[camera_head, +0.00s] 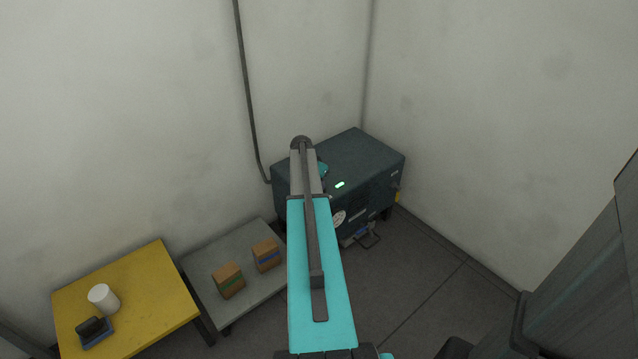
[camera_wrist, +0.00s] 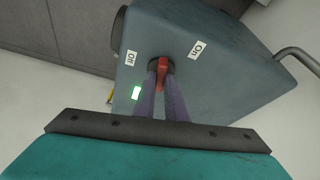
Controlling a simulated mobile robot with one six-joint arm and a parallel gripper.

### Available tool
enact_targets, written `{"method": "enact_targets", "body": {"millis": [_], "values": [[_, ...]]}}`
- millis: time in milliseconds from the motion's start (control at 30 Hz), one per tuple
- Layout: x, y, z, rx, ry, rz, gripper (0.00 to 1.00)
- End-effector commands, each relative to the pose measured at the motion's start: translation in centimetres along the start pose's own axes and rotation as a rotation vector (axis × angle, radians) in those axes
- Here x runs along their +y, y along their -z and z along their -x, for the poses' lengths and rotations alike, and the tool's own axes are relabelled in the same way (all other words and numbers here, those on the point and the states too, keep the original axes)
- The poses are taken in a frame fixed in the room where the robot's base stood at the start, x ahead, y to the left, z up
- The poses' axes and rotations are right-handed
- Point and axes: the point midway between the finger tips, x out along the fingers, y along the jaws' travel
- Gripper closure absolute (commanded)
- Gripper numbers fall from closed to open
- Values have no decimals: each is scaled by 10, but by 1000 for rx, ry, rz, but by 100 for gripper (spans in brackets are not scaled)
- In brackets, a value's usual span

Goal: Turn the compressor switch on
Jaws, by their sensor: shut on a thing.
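The compressor is a dark blue-grey box (camera_head: 362,158) in the room's corner in the head view, and its panel (camera_wrist: 222,85) fills much of the wrist view. The red switch handle (camera_wrist: 161,70) sits on a dark round base between an "Off" label (camera_wrist: 131,58) on the left and an "On" label (camera_wrist: 197,49) on the right. My gripper (camera_wrist: 163,78) is shut on the red handle, its two fingers on either side. Which label the handle points to is hard to tell. A green light (camera_wrist: 137,93) glows on the panel.
A yellow table (camera_head: 150,290) with a white cylinder (camera_head: 103,298) and a dark block in a blue tray stands at lower left. Beside it, a grey table (camera_head: 215,258) holds two brown boxes (camera_head: 228,280).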

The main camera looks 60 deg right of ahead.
Motion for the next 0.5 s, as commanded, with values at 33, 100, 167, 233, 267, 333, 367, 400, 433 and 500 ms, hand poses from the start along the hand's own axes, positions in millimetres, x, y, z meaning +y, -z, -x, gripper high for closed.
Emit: {"method": "enact_targets", "body": {"millis": [33, 100, 167, 233, 267, 333, 367, 400, 433, 500], "values": [[-3, -2, 0, -4, -11, -27, 100], [-3, -2, 0, -5, -29, -67, 100], [-3, -2, 0, -5, -41, -99, 100], [-4, -2, 0, -5, -54, -131, 100], [-4, -2, 0, -5, -60, -144, 100], [-4, -2, 0, -5, -70, -169, 100], [-4, -2, 0, -5, -73, -178, 100], [-4, -2, 0, -5, -77, -189, 100], [-4, -2, 0, -5, -80, -196, 100], [-4, -3, 0, -6, -85, -208, 100]]}}
